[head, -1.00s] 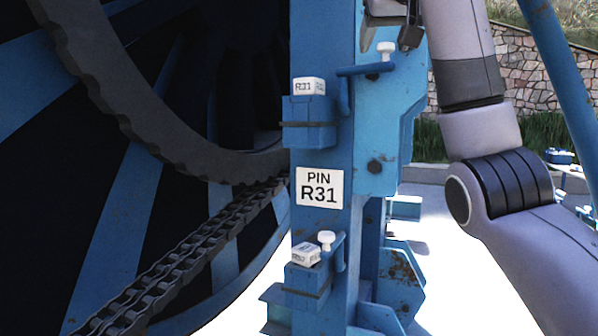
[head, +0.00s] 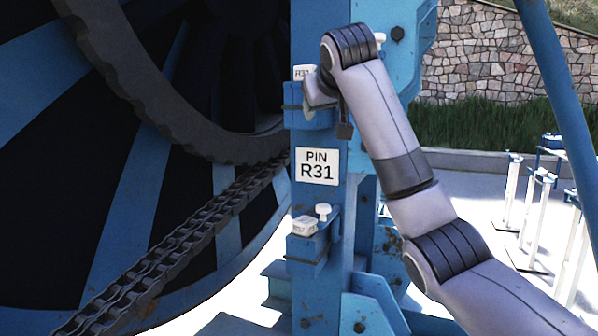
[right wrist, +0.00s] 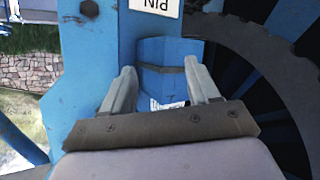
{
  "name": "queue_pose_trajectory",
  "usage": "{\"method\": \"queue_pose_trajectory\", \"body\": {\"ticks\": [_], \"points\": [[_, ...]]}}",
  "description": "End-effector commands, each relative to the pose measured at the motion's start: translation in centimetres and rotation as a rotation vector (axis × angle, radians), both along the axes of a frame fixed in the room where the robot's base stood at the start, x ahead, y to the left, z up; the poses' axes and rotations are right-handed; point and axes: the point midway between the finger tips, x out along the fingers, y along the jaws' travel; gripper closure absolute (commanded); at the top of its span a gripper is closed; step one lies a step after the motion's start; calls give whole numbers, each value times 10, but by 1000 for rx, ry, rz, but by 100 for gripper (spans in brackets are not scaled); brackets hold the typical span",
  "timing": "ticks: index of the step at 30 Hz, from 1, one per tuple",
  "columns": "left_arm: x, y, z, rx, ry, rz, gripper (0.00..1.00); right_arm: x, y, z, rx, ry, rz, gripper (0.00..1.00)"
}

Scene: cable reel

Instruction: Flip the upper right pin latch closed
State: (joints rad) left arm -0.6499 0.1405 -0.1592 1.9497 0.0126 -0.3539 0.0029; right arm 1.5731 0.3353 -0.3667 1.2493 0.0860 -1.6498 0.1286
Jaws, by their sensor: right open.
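The upper right pin latch is a blue box (head: 297,115) with a white R31 tag (head: 302,72) on top, fixed to the blue post. A white knob (head: 379,39) shows just right of my wrist; the blue handle bar of the latch is hidden behind my arm. My right gripper (head: 318,92) is at the right side of this box. In the right wrist view, the open fingers of my right gripper (right wrist: 160,70) stand on either side of the blue box (right wrist: 165,58); contact cannot be told. My left gripper is not in view.
A PIN R31 sign (head: 317,166) is on the post below the box. A lower latch (head: 306,246) with its own white knob (head: 323,211) sits further down. The large reel (head: 100,200) and a chain (head: 190,245) fill the left.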

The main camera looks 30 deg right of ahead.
Motion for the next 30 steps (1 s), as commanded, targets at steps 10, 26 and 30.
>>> {"method": "queue_pose_trajectory", "body": {"ticks": [10,26,30], "points": [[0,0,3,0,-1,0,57,28,17,-66,-28,31,65,40],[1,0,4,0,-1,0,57,46,33,-129,-45,53,128,40],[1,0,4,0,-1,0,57,46,33,-131,-45,54,130,40]]}}
